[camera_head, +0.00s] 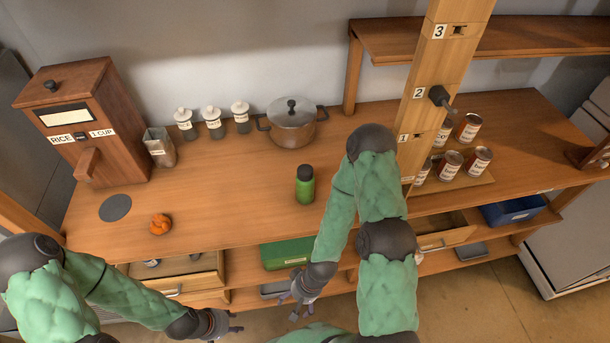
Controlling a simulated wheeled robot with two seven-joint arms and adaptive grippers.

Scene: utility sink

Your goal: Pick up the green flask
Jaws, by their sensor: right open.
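The green flask (305,187) stands upright on the wooden counter (235,200), right of the middle of its left part. It has a dark cap and a green body. My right gripper (298,312) hangs in front of the counter, lower than the flask and apart from it, open and empty. My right arm passes just right of the flask without hiding it. My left gripper (232,328) is at the bottom edge of the view, far from the flask. Its fingers are small and dark, and I cannot tell whether they are open.
A pot (291,128) and several lidded jars (212,122) stand behind the flask. An orange lump (160,224) and a rice dispenser (85,125) are at the left. A wooden post (436,85) and several cans (450,163) are at the right. Counter around the flask is clear.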

